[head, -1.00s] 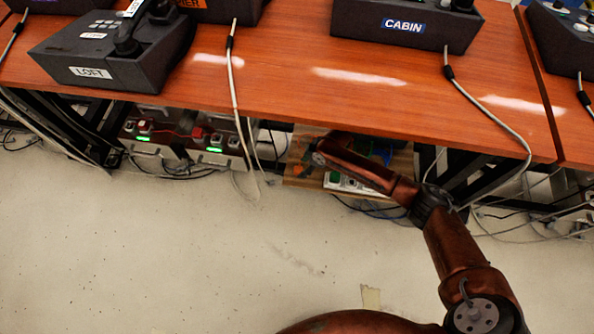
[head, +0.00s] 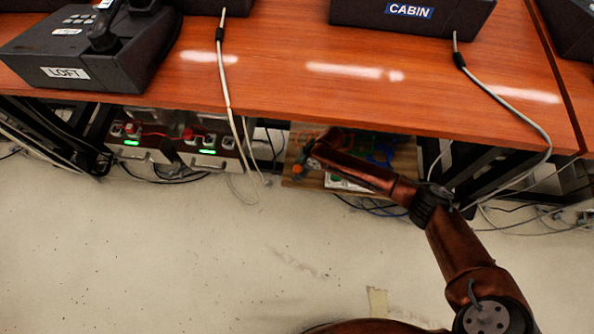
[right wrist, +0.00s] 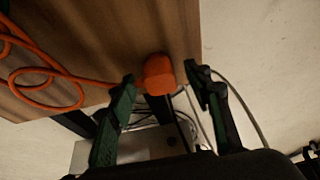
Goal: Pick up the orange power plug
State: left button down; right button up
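The orange power plug (right wrist: 158,74) shows in the right wrist view, at the edge of a wooden board (right wrist: 110,30), with an orange cord (right wrist: 45,85) looping to its left. My right gripper (right wrist: 160,76) is open. Its green fingers stand on either side of the plug, with a gap visible on both sides. In the head view the right gripper (head: 302,166) reaches under the desk, by the left part of the board (head: 403,160). It is small there and partly hidden by the arm. My left gripper is in neither view.
The desk (head: 290,85) overhangs the board and carries phone units marked LOFT (head: 75,65) and CABIN (head: 415,12). A box with green lights (head: 205,150) stands left of the board. Loose cables hang around it. The floor (head: 180,250) in front is clear.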

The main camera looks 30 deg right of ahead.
aim_at(299, 166)
jog(key=c, duration=1.2)
